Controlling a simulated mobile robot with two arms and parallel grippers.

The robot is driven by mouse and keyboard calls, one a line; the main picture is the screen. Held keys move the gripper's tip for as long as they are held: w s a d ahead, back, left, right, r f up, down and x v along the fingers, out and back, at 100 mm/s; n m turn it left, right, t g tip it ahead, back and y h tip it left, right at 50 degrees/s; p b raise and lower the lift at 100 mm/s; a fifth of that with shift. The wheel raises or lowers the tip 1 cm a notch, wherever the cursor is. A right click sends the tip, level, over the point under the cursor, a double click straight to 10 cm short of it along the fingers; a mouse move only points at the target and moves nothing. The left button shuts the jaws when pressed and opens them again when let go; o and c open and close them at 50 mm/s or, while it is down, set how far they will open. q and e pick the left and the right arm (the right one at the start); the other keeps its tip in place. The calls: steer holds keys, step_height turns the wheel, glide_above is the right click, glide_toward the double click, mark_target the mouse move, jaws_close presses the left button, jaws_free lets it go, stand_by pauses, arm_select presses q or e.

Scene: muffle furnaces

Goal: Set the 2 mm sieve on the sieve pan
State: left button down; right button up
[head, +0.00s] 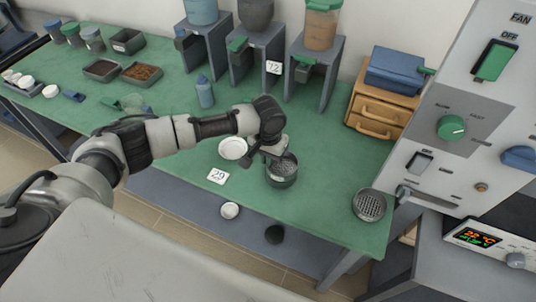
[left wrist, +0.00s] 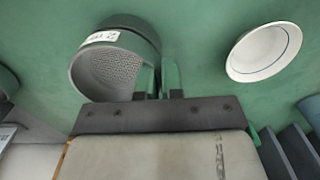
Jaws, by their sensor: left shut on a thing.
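My left gripper (head: 272,153) is shut on the wall of a round grey sieve (head: 283,172) over the green table. In the left wrist view the sieve (left wrist: 108,72) shows a fine mesh floor and a white label on its wall; the label is too small to read surely. The green fingers (left wrist: 160,80) are at the sieve's right-hand wall. A second rim or band shows around the sieve, but I cannot tell whether the sieve pan is under it. Another round sieve with coarser holes (head: 369,205) stands at the table's right front corner. My right gripper is not in view.
A blue bottle (head: 205,91), hopper stands (head: 257,55) and a wooden drawer box (head: 380,110) stand behind. The control panel (head: 460,110) rises at right. The table between the sieves is clear.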

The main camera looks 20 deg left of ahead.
arm_select(q)
steer(key=shift+f, duration=0.15)
steer(key=c, duration=1.2)
jaws_free()
steer(key=shift+o, duration=0.5)
steer(key=o, duration=0.4)
steer(key=shift+r+p, duration=3.55)
steer(key=shift+p, duration=0.75)
